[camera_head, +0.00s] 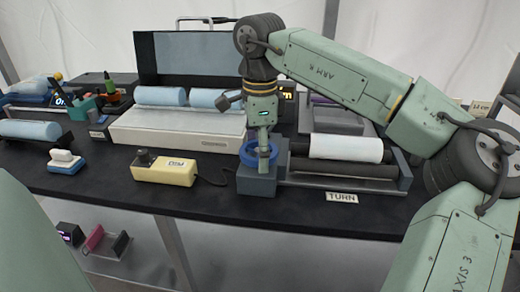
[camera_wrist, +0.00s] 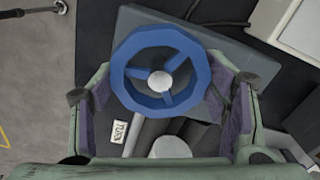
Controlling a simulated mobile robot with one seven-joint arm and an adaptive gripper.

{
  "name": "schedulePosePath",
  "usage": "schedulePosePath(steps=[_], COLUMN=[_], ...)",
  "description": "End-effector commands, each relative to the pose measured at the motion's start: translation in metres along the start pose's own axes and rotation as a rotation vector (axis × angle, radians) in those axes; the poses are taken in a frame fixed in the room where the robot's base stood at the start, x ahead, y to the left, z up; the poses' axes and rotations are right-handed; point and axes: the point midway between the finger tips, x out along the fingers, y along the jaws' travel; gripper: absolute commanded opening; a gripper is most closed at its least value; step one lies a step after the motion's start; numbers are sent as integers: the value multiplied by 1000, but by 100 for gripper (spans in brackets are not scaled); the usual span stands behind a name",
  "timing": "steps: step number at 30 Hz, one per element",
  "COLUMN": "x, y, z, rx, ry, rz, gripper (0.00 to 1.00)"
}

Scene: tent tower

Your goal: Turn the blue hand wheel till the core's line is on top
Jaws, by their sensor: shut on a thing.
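The blue hand wheel (camera_head: 250,153) sits on a grey block (camera_head: 256,183) at the left end of the roller stand. In the wrist view the blue hand wheel (camera_wrist: 119,77) shows its spokes and pale hub. My gripper (camera_head: 264,150) points down at the wheel and is shut on it; in the wrist view its fingers (camera_wrist: 163,95) stand on either side of the rim. A white roll (camera_head: 346,148) lies on the stand above a dark roller (camera_head: 345,170). I can make out no line on the roll, and its end by the wheel is hidden.
A TURN label (camera_head: 342,197) is at the table's front edge. A yellow box (camera_head: 165,171) with a cable stands left of the wheel. A white machine (camera_head: 180,133) with blue rolls is behind. Bare dark table (camera_head: 110,185) shows at front left.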

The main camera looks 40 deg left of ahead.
Motion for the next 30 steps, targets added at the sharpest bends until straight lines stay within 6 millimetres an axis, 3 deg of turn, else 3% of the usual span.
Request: schedulePosePath(steps=[14, 30], x=[-2, -1], y=[0, -1], z=[0, 0], rx=[-120, -603], ry=[0, -1], rz=[3, 3], gripper=[40, 40])
